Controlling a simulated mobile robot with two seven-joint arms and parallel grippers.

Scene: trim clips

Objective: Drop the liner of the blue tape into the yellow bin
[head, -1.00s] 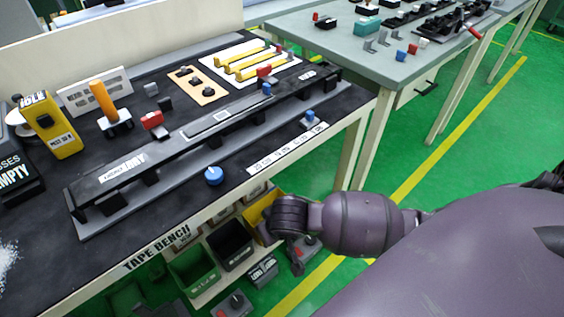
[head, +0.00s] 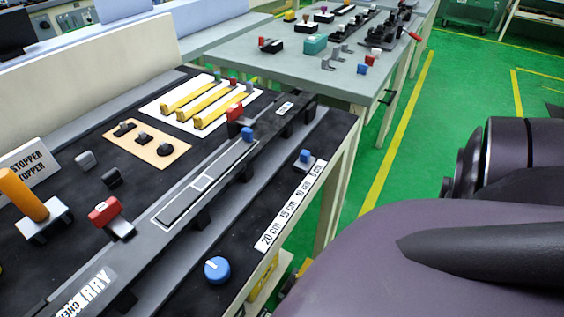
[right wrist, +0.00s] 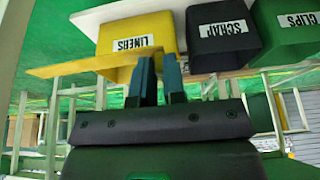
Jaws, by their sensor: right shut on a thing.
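In the right wrist view the yellow bin (right wrist: 140,36) labelled LINERS appears upside down, directly beyond my right gripper (right wrist: 158,62). The gripper's two teal fingers point at the bin. A thin flat yellow strip, the liner (right wrist: 75,67), lies across the fingertips and sticks out to the left; my right gripper is shut on it. Its edge against the same-coloured bin is hard to make out. In the head view only a small part of the yellow bin shows under the bench, and my right gripper is out of sight. My left gripper is in neither view. I cannot pick out the blue tape.
A black SCRAP bin (right wrist: 222,38) and a green CLIPS bin (right wrist: 288,28) stand right of the yellow bin in the right wrist view. The black-topped bench (head: 300,228) fills the left of the head view. Green floor (head: 480,75) is clear at right.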

